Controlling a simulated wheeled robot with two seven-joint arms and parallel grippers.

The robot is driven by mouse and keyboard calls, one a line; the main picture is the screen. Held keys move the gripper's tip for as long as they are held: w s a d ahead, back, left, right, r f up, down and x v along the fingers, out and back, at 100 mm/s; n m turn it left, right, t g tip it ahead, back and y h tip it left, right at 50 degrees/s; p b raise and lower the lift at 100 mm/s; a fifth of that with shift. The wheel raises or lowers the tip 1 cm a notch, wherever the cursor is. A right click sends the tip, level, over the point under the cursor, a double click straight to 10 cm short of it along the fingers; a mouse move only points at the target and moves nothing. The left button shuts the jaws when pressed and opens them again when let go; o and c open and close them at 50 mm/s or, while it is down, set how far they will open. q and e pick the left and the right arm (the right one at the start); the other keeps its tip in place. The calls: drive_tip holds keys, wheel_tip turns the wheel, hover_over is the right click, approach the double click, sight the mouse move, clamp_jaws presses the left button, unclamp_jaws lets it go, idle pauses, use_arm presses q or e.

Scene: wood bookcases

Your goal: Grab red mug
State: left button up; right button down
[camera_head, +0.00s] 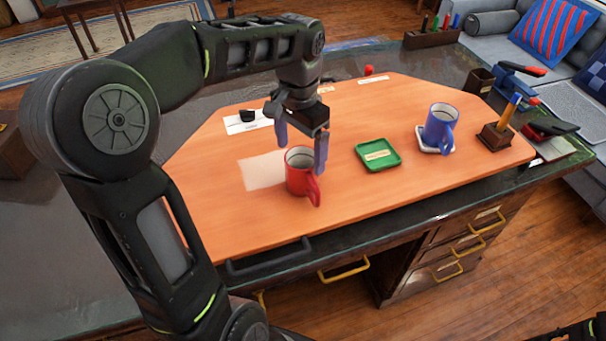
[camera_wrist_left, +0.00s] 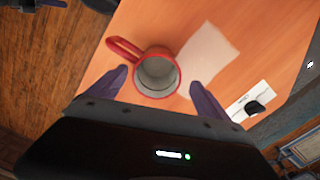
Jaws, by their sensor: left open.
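The red mug (camera_head: 299,180) stands upright on the orange desk mat, its handle toward the front right in the head view. In the left wrist view the mug (camera_wrist_left: 157,73) is seen from above, empty inside, with its handle to the upper left. My left gripper (camera_head: 301,150) is open just above and behind the mug. In the left wrist view its two fingers (camera_wrist_left: 155,90) are apart, one on each side of the mug's near part. I cannot tell whether either finger touches it. My right gripper does not show clearly; only a dark part is at the lower right corner.
A pale sheet (camera_head: 262,174) lies beside the mug. A green tray (camera_head: 378,154) is to its right, then a blue mug (camera_head: 439,126) on a white coaster and a wooden pen holder (camera_head: 495,137). Desk handles (camera_head: 268,258) line the front edge. The mat's front is clear.

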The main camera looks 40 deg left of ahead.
sight(302, 167)
use_arm(q)
drive_tip(key=shift+s+d+f+p, duration=0.1)
drive_tip(key=shift+d+f+p, duration=0.1)
drive_tip(key=shift+f, duration=1.15)
drive_tip(key=shift+s+d+f+p, duration=0.1)
drive_tip(key=shift+f+p, duration=0.05)
drive_tip(key=shift+f, duration=1.15)
drive_tip(key=c, duration=1.7)
drive_tip(key=shift+w+r, duration=0.1)
drive_tip(key=shift+r, duration=0.05)
drive_tip(key=shift+c, duration=0.2)
wheel_tip(302, 167, up, 10)
